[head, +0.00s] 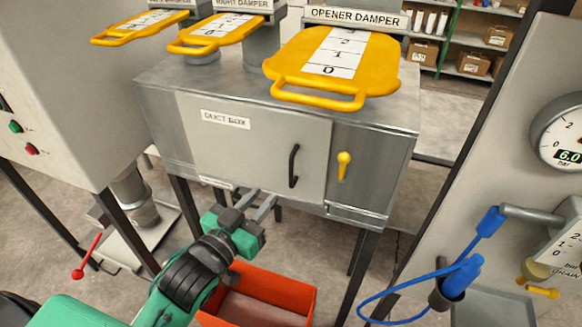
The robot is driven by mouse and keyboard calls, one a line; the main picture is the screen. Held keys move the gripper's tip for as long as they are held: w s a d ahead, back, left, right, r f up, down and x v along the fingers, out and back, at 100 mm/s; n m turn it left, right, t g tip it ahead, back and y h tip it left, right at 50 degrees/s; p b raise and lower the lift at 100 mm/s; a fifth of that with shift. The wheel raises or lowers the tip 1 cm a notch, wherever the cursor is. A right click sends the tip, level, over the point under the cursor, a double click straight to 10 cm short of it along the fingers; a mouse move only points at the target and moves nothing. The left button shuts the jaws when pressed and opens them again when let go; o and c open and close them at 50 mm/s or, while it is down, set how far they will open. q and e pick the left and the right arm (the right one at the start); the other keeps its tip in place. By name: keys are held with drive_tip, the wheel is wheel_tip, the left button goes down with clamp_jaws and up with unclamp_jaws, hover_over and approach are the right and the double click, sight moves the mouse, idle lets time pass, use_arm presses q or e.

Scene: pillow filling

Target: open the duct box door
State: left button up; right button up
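The duct box (374,150) is a grey metal cabinet on dark legs in the middle of the head view. Its door (240,150), labelled DUCT BOX, looks shut and flush with the front. A black vertical handle (293,166) is on the door's right side. A yellow latch lever (343,165) sits on the panel right of the door, with its knob up. My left gripper (264,203) is in front of and below the door's lower edge, left of and below the handle. Its two fingers are apart with nothing visible between them. My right gripper is out of view.
An orange bin (262,287) stands on the floor below my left gripper. Yellow damper plates (300,55) overhang the box top. A grey panel with a gauge (566,135) and blue hose (415,300) is at right. A grey cabinet (70,90) with a red-knobbed lever (80,272) is at left.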

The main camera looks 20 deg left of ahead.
sight(290, 167)
use_arm(q)
drive_tip(key=p+x, duration=0.2)
drive_tip(key=x, duration=0.9)
drive_tip(key=shift+w+d, duration=0.1)
drive_tip(key=shift+w, duration=0.1)
drive_tip(key=shift+w+d, duration=0.1)
drive_tip(key=shift+w, duration=0.4)
clamp_jaws()
